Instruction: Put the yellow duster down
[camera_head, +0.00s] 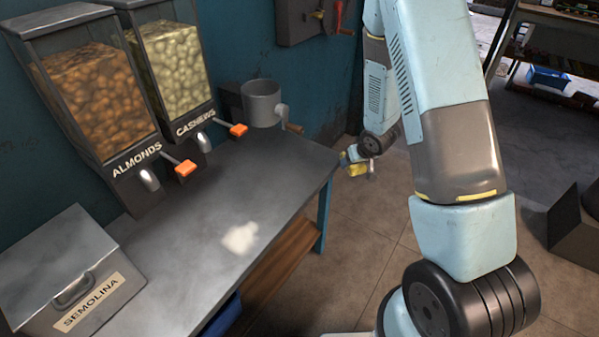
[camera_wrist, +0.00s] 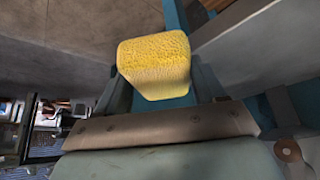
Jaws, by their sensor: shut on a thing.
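The yellow duster (camera_wrist: 154,66) is a fuzzy yellow block held between the fingers of my gripper (camera_wrist: 155,85) in the wrist view. In the head view my gripper (camera_head: 356,163) is small and partly hidden by my arm, to the right of the counter's far right corner, with a bit of the yellow duster (camera_head: 360,170) showing. It appears to be off the counter's edge, with floor behind it in the picture. My gripper is shut on the duster.
A grey counter (camera_head: 185,255) carries an almonds dispenser (camera_head: 95,95), a cashews dispenser (camera_head: 172,62), a semolina box (camera_head: 65,265) and a grey pot with a crank (camera_head: 262,103). A white powdery patch (camera_head: 240,238) lies on it. The counter's middle is otherwise clear.

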